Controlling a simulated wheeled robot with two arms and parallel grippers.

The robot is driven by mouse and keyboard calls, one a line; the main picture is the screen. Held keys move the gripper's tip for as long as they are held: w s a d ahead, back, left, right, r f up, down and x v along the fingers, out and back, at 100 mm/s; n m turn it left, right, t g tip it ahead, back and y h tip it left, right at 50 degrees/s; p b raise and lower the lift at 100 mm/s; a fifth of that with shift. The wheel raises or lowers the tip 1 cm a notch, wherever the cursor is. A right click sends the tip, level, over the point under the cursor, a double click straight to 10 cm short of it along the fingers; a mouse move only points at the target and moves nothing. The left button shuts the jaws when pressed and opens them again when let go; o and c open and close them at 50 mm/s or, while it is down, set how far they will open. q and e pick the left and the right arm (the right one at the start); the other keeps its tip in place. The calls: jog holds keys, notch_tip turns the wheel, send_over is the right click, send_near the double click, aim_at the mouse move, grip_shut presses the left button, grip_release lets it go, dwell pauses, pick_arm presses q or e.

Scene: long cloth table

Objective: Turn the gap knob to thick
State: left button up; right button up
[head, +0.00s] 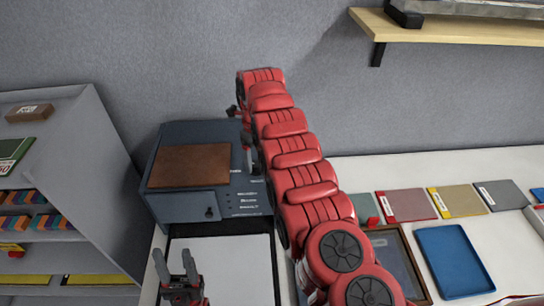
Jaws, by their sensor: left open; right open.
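A dark blue-grey machine (170,205) with a brown top panel (190,166) stands at the back of the table. A small dark knob (209,212) shows on its front; I cannot tell whether this is the gap knob or where it points. White labels (248,196) beside it are too small to read. My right arm reaches across the machine's right side and hides part of it. My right gripper (250,160) is mostly hidden by that arm, at the machine's right; it is open. My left gripper (182,272) is open and empty in front of the machine, apart from it.
A white sheet or tray surface (222,268) lies before the machine. A grey shelf unit (100,150) stands at left. At right are a blue tray (452,262), a brown-framed tray (400,262) and several coloured pads (408,205). A wooden wall shelf (470,30) is above.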

jog(key=shift+a+f, duration=0.1)
jog(key=shift+f, duration=0.25)
jog(key=shift+s+a+r, duration=0.1)
jog(key=shift+s+a, duration=0.05)
jog(key=shift+a, duration=0.1)
jog(key=shift+c, duration=0.9)
jog(key=shift+d, duration=0.15)
jog(key=c, duration=0.7)
grip_shut()
